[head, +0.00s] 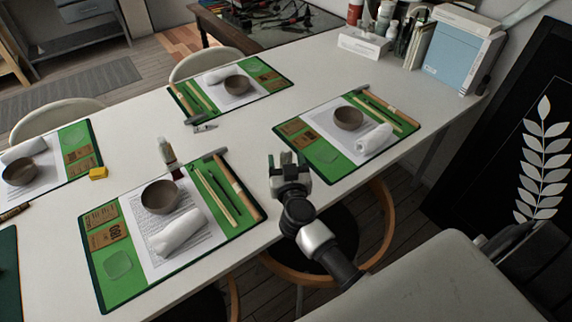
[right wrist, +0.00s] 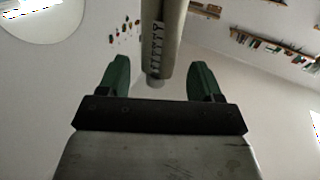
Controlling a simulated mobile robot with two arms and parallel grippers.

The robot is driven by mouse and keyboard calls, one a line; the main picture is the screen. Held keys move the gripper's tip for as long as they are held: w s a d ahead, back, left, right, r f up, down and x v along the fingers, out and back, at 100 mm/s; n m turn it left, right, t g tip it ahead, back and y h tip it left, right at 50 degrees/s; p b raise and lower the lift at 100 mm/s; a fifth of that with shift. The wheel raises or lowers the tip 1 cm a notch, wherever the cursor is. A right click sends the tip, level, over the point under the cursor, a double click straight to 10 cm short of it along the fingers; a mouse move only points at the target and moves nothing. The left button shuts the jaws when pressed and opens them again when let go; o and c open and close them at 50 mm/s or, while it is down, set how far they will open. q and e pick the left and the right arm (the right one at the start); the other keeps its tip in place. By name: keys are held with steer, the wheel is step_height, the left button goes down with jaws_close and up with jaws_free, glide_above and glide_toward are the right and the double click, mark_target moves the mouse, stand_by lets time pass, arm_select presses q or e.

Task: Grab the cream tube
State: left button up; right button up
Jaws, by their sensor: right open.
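A small upright container (head: 168,153), pale with a dark lower part, stands on the white table behind the near-left place setting's bowl. A small pale item (head: 205,128) lies flat near the far setting's front edge. I cannot tell for sure which is the cream tube. My right gripper (head: 288,160) is open over the table's near edge, right of the near-left setting, with nothing seen between its fingers in the head view. In the right wrist view its green fingers (right wrist: 160,82) are apart; a pale cylinder shows beyond them, its nature unclear. My left gripper is not in view.
Green mats (head: 240,222) with brown bowls (head: 159,196), rolled white cloths (head: 178,233) and sticks lie around the white table (head: 330,78). A hammer-like tool (head: 214,154) and a yellow block (head: 98,173) lie nearby. A chair (head: 335,235) stands below my right gripper.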

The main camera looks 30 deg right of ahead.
mark_target(285, 149)
steer(key=x, duration=0.4)
steer(key=shift+d+r, duration=0.15)
steer(key=shift+r, duration=0.1)
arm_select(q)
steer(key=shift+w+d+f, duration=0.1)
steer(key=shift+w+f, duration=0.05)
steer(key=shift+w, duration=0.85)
arm_select(e)
steer(key=c, duration=1)
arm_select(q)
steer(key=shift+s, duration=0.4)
